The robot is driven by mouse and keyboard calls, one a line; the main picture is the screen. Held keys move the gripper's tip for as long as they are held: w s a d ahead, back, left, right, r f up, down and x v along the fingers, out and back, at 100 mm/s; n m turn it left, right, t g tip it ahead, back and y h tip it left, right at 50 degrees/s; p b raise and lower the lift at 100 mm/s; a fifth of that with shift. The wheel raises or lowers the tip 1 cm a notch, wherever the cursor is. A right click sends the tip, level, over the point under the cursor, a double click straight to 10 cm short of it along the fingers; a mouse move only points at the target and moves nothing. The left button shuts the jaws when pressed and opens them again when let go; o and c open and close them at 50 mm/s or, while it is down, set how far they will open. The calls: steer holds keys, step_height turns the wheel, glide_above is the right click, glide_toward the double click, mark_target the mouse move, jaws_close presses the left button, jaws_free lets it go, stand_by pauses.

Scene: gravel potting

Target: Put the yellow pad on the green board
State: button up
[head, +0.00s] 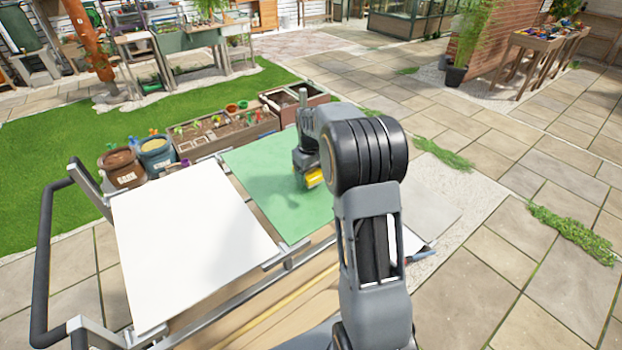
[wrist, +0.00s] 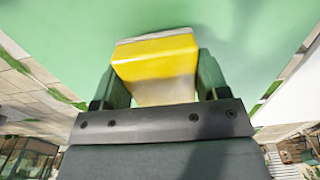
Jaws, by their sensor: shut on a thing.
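The yellow pad (wrist: 158,58) is between the two fingers of my gripper (wrist: 155,85) in the wrist view, and the fingers are shut on it. In the head view my gripper (head: 308,172) is over the green board (head: 262,168), with part of the yellow pad (head: 315,179) showing below it. The green board (wrist: 245,35) also fills most of the background in the wrist view. The arm hides the board's right part. I cannot tell whether the pad touches the board.
A white board (head: 190,240) lies to the left of the green board. A grey board (head: 430,212) shows to the right, partly behind my arm. Pots (head: 155,152) and wooden planter boxes (head: 225,132) stand beyond the boards. A metal rail (head: 45,260) runs along the left side.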

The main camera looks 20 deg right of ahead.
steer(key=shift+f, duration=1.3)
steer(key=shift+f, duration=0.1)
steer(key=shift+f, duration=0.1)
steer(key=o, duration=0.9)
